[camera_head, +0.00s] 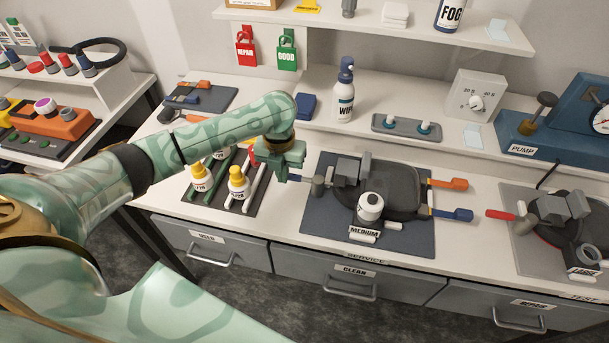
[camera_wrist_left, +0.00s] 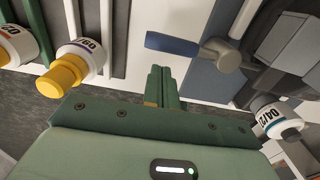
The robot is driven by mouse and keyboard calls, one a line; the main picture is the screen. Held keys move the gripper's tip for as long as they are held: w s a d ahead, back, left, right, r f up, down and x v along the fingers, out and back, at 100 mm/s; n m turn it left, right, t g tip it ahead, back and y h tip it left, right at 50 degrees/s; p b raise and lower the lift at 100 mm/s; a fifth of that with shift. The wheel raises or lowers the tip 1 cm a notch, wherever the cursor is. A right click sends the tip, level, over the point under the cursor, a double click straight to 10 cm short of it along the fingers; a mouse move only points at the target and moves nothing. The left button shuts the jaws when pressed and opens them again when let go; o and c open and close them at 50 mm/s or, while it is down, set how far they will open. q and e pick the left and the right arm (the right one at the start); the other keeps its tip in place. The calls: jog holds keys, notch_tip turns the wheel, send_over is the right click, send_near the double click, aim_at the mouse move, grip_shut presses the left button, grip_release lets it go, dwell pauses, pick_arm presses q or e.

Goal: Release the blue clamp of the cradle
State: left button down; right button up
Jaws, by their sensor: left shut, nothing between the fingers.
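The cradle (camera_head: 350,168) holds a dark round part on the blue-grey mat at the service place. A blue lever (camera_wrist_left: 172,44) on a grey round pivot (camera_wrist_left: 221,56) shows in the wrist view and looks like the clamp's handle. In the head view the pivot (camera_head: 317,186) shows at the cradle's left side, with the lever mostly hidden by my gripper. My left gripper (camera_head: 294,177) is shut and empty beside this lever. Its fingertips (camera_wrist_left: 160,72) appear just below the lever in the wrist view; I cannot tell whether they touch it.
Yellow-capped bottles (camera_head: 238,184) stand on a rack left of my gripper. An orange handle (camera_head: 447,184) and another blue handle (camera_head: 452,214) stick out at the cradle's right. A second cradle with a red handle (camera_head: 500,215) is farther right.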

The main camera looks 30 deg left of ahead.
pick_arm(q)
jog(key=shift+f, duration=0.15)
dwell(0.4)
jog(key=shift+f+b, duration=0.8)
jog(key=shift+f, duration=1)
